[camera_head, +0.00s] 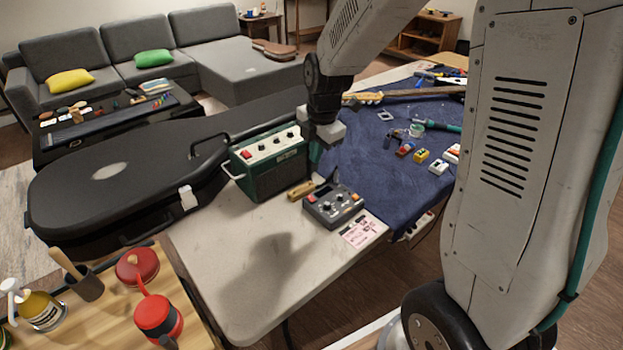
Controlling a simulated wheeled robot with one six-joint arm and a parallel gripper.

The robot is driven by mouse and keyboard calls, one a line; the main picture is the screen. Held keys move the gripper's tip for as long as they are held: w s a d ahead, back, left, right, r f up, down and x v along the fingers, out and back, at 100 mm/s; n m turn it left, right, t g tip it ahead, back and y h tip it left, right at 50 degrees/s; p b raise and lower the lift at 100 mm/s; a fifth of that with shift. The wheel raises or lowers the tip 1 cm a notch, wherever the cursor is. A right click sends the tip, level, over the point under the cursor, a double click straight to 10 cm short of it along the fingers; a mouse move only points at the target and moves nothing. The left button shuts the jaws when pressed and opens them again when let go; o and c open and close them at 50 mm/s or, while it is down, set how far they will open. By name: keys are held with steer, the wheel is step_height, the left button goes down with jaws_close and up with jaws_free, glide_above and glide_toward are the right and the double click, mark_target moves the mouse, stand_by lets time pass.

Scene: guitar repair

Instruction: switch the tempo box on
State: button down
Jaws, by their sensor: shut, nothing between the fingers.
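The tempo box appears to be the small dark grey box (333,206) with knobs and small red and orange parts on its top. It lies on the pale worktable (270,250), just in front of the blue mat. The setting of its switch is too small to tell. My gripper (327,176) points down just above the back edge of this box. It is shut and empty. I cannot tell whether its tips touch the box.
A green amplifier (272,168) with a red switch stands close left of my gripper. A black guitar case (110,190) lies beyond it. A pink paper (364,231) lies beside the box. The blue mat (375,165) holds small parts and tools. The table's front left is clear.

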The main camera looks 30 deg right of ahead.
mark_target(309, 196)
steer(key=f, duration=0.4)
steer(key=w+f, duration=0.1)
steer(key=f, duration=0.4)
steer(key=w+f, duration=0.1)
steer(key=f, duration=0.3)
steer(key=shift+a+f, duration=0.25)
steer(key=shift+f, duration=0.1)
